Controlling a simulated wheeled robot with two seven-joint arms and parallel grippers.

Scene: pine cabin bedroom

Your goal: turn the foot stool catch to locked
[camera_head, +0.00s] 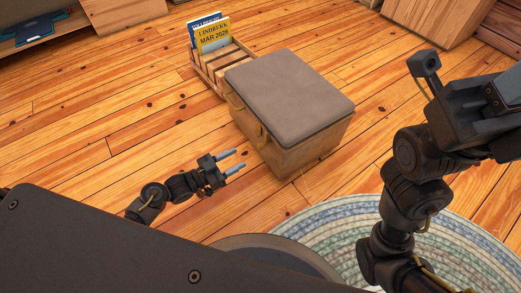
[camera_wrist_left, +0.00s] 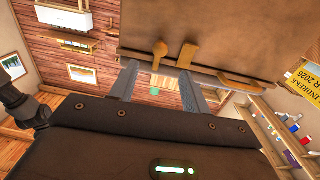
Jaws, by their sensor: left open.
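The foot stool (camera_head: 290,90) is a tan box with a grey padded lid, standing on the plank floor. Whether the fingertips touch the catch is hard to tell. My right arm shows at the right, but its fingers do not.
A wooden rack (camera_head: 205,68) with upright magazines (camera_head: 212,36) stands behind the stool. A round braided rug (camera_head: 345,232) lies in front of it. Wooden furniture (camera_head: 432,18) stands at the back right. The floor left of the stool is clear.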

